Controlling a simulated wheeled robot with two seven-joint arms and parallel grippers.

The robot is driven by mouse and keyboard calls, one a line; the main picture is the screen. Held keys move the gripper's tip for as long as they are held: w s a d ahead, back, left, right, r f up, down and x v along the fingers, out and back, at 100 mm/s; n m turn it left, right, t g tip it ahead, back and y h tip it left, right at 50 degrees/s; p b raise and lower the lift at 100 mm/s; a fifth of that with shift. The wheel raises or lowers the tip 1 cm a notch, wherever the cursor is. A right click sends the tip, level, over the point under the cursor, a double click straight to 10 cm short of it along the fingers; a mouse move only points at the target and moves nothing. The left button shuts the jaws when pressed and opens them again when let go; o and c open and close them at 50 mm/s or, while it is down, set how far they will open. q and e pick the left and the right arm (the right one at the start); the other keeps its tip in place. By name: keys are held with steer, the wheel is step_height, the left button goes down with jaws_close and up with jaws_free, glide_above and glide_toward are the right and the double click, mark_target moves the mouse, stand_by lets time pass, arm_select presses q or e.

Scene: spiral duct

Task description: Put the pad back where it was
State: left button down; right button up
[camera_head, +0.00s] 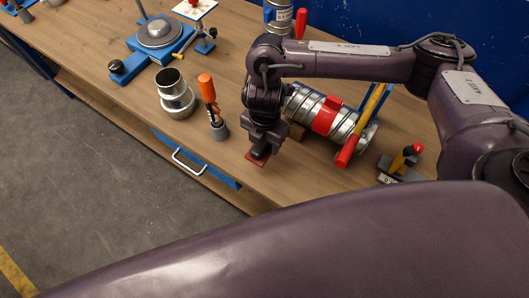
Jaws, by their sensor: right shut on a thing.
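The pad (256,160) is a small flat reddish-brown piece near the front edge of the wooden bench. My right gripper (262,149) points down over it and is shut on a dark part at the pad's top. The pad is at or just above the bench top; I cannot tell whether it touches. A ribbed metal spiral duct (318,111) with a red band lies just right of the gripper, partly behind my right arm. My left gripper is not in view.
An orange-handled tool (208,90) stands in a grey holder left of the gripper. A metal duct fitting (175,95) and a blue turntable device (157,35) are farther left. A red-and-yellow-handled tool (362,125) leans at the duct. The bench (310,178) is clear in front of the duct.

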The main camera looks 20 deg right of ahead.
mark_target(264, 154)
step_height(264, 154, down, 4)
steer(key=shift+r+b, duration=0.1)
steer(key=shift+b, duration=0.25)
step_height(264, 154, down, 3)
steer(key=shift+f, duration=0.2)
steer(key=o, duration=1.1)
